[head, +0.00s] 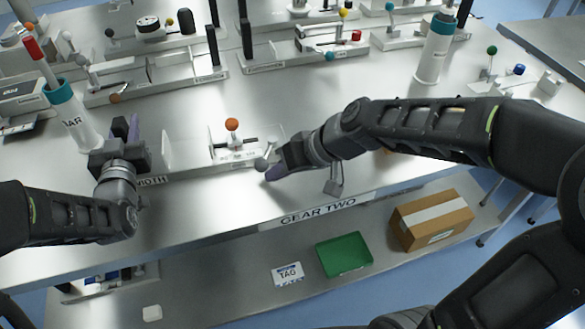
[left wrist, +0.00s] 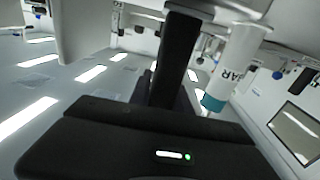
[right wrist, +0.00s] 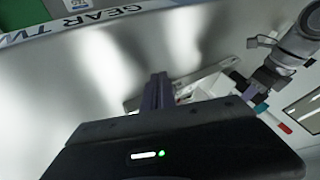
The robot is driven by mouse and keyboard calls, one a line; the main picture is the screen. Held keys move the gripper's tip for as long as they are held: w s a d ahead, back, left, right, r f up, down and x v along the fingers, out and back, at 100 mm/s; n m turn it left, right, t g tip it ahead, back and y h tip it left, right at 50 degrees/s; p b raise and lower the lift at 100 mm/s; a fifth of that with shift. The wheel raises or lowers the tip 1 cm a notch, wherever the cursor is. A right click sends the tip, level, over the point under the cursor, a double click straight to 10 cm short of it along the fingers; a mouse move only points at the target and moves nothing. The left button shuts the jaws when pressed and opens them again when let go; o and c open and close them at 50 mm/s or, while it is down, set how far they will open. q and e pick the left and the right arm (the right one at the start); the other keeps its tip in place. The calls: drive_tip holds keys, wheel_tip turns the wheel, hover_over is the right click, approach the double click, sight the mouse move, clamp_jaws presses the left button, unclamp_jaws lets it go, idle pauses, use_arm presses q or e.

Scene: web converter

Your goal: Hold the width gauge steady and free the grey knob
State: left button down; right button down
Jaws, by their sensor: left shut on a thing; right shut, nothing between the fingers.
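The width gauge (head: 190,166) is a long pale metal bar with a WIDTH label, lying along the table's front edge. An orange ball knob (head: 232,124) stands on its middle. A grey knob (head: 261,163) is at its right part. My left gripper (head: 127,127) is shut at the gauge's left end; its fingers hide the spot they hold. My right gripper (head: 274,173) is shut and empty, its fingertips close beside the grey knob; I cannot tell whether they touch. The gauge also shows beyond the fingers in the right wrist view (right wrist: 205,78).
A white cylinder with a teal band (head: 80,125) stands behind my left gripper; another (head: 435,50) stands at the back right. Other fixtures line the back. A green tray (head: 344,254) and a cardboard box (head: 432,219) are on the lower shelf. The middle tabletop is mostly clear.

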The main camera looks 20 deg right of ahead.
use_arm(q)
drive_tip(key=shift+s+f, duration=0.15)
drive_tip(key=shift+f, duration=0.45)
use_arm(e)
drive_tip(key=d, duration=0.1)
drive_tip(key=s+d, duration=0.1)
drive_tip(key=d, duration=0.1)
drive_tip(key=shift+s+d+f, duration=0.1)
drive_tip(key=shift+s+f, duration=0.15)
drive_tip(key=shift+s, duration=0.1)
use_arm(q)
drive_tip(key=shift+a, duration=0.3)
use_arm(e)
drive_tip(key=s+d+r, duration=0.1)
drive_tip(key=s+r, duration=0.5)
drive_tip(key=r, duration=0.1)
drive_tip(key=shift+d+r, duration=0.3)
drive_tip(key=shift+d, duration=0.1)
use_arm(q)
drive_tip(key=shift+a+r+y, duration=0.1)
drive_tip(key=shift+a+y, duration=0.1)
drive_tip(key=shift+y, duration=0.1)
drive_tip(key=shift+d+r, duration=0.1)
drive_tip(key=shift+r, duration=0.1)
